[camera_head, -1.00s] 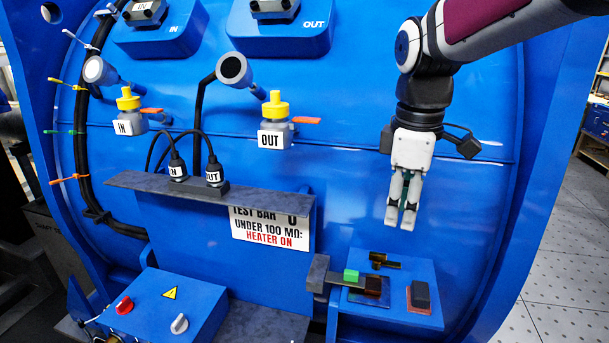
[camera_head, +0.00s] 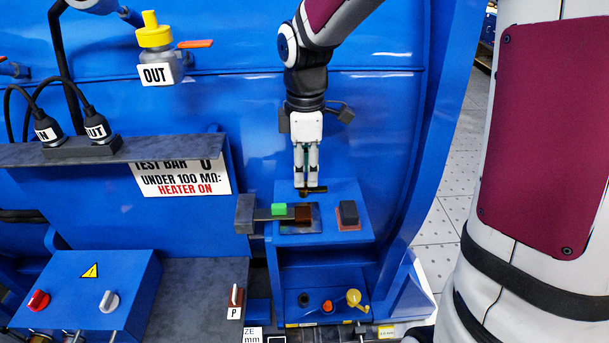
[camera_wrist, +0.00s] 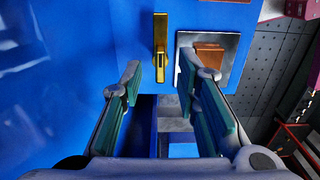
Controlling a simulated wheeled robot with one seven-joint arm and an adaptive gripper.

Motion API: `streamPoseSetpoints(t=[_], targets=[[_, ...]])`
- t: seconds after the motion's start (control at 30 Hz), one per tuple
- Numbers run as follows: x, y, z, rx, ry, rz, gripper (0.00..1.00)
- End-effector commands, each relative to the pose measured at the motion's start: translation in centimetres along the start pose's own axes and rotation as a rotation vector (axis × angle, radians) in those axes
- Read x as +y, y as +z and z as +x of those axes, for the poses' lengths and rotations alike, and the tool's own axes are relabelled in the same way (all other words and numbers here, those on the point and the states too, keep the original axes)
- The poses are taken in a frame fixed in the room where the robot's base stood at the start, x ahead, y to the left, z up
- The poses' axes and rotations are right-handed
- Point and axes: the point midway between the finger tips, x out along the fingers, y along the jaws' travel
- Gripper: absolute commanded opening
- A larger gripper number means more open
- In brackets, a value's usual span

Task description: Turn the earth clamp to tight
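A brass bar-shaped handle (camera_head: 315,189), which looks like the earth clamp's handle, sits on top of the blue stand (camera_head: 352,192). In the wrist view the brass handle (camera_wrist: 160,48) lies lengthwise, ahead of and between the lines of the fingers. My gripper (camera_head: 306,184) points down over the handle in the head view. In the wrist view my gripper (camera_wrist: 167,80) is open, with nothing between its pads. Its fingertips partly cover the handle in the head view; I cannot tell whether they touch it.
A grey ledge (camera_head: 120,150) stands left. A yellow knob (camera_head: 354,298) is low on the stand.

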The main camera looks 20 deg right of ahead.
Motion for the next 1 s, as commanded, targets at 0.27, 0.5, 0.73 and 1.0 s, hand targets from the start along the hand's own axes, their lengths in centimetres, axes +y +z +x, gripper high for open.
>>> streamPoseSetpoints(t=[0.27,0.5,0.73,1.0], targets=[[0.0,0.0,2.3,0.0,0.0,-0.001,0.29],[0.0,0.0,2.4,0.0,0.0,0.0,0.29],[0.0,0.0,2.4,0.0,0.0,0.0,0.0],[0.0,0.0,2.4,0.0,0.0,0.009,0.0]])
